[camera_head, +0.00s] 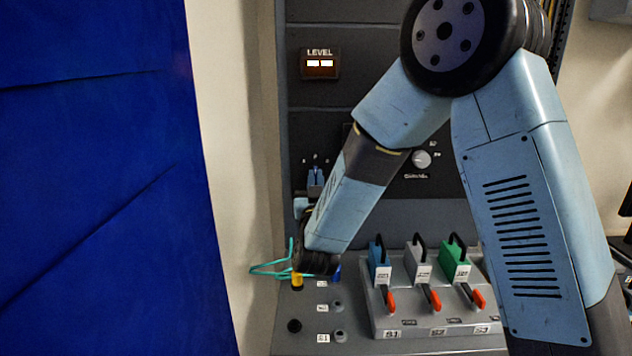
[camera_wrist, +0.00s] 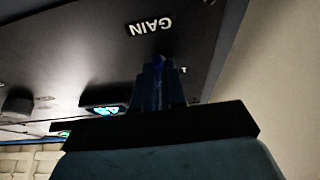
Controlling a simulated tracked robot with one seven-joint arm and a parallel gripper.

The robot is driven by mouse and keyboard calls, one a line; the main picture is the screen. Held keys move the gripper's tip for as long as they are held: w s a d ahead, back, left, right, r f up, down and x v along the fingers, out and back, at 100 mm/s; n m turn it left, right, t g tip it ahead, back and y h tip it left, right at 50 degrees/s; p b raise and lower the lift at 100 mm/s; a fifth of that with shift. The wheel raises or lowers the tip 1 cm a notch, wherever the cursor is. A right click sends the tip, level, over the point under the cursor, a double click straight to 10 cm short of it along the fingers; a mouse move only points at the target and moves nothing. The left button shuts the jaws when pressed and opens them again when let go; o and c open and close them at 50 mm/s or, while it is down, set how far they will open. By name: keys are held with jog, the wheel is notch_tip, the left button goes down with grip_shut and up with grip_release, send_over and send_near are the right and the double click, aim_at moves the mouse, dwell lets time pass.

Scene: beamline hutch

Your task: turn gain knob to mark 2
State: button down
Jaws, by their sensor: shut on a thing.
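The gain knob is hidden between the fingers of my gripper (camera_head: 315,174), at the left of the dark panel. The fingers are shut on it, and small pale marks show just above them. In the wrist view, my gripper (camera_wrist: 159,68) has its blue fingers closed against the panel beside the upside-down GAIN label (camera_wrist: 151,26). One pale mark shows right of the fingers. I cannot read which mark the knob points to.
Another round knob (camera_head: 422,159) sits to the right on the panel. Below are a grey box (camera_head: 432,326) with blue, grey and green units and orange levers, and a teal cable (camera_head: 268,269) near sockets. A blue curtain (camera_head: 100,180) hangs at the left.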

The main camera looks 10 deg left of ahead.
jog(key=shift+f, duration=0.15)
jog(key=c, duration=1.2)
grip_release()
jog(key=v, duration=1.3)
jog(key=shift+s, duration=0.35)
jog(key=shift+d+f, duration=0.1)
jog(key=shift+f, duration=0.05)
jog(key=w+d+r+g, duration=0.4)
jog(key=d, duration=0.3)
jog(key=w+d+r+g, duration=0.3)
jog(key=d+r+g, duration=0.1)
jog(key=d, duration=0.3)
jog(key=s+d+r+m+g+h, duration=0.2)
jog(key=s+d+g, duration=0.6)
jog(key=s+d, duration=1.4)
jog(key=s+h, duration=0.1)
jog(key=h, duration=0.1)
jog(key=shift+r+h, duration=0.3)
jog(key=shift+r, duration=0.1)
